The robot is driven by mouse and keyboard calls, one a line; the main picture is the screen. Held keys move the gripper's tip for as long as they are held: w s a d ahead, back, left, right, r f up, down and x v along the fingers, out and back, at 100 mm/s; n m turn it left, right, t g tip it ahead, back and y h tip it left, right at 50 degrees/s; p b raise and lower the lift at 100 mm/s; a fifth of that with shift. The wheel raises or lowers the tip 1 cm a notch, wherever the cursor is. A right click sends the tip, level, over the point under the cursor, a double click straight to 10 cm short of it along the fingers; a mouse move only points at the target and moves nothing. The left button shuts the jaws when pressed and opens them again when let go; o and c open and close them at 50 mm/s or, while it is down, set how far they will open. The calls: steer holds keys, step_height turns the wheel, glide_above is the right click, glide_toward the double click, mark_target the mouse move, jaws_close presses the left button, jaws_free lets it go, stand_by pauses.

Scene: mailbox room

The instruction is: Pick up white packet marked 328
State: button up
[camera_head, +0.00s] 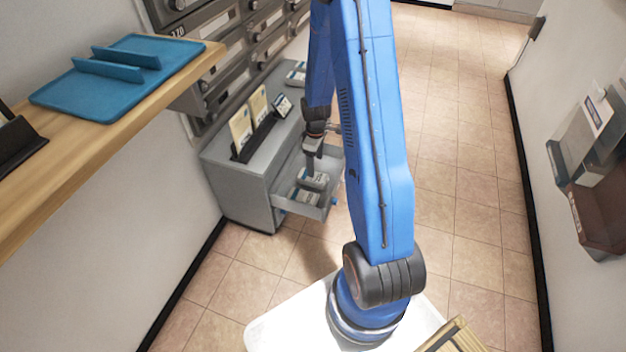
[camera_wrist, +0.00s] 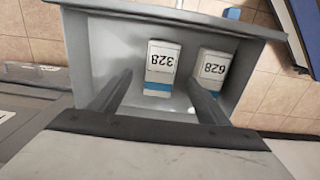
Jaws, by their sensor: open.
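The white packet marked 328 (camera_wrist: 161,68) lies in the open grey drawer, its number upside down in the wrist view, with a blue band along one end. A similar white packet marked 628 (camera_wrist: 211,70) lies beside it on the right, a small gap between them. My gripper (camera_wrist: 163,88) is open, its two dark fingers reaching toward the drawer on either side of the 328 packet, the right finger near the 628 packet. No contact with the packet is visible.
The drawer (camera_head: 328,205) has raised walls around the packets and sticks out from a grey cabinet (camera_head: 238,190). Upright envelopes in a black holder (camera_head: 256,140) stand on the cabinet. Mailboxes line the wall behind. A wooden shelf (camera_head: 130,110) bears a blue tray (camera_head: 75,97). Tiled floor is clear on the right.

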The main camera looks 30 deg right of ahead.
mark_target(320, 181)
steer(key=shift+f, duration=1.8)
steer(key=shift+w+a+f, duration=0.15)
steer(key=shift+a+f, duration=0.05)
steer(key=shift+f, duration=1.1)
steer(key=shift+w+a+f, duration=0.1)
steer(key=shift+a+f, duration=0.05)
steer(key=shift+f, duration=1.15)
steer(key=c, duration=1.2)
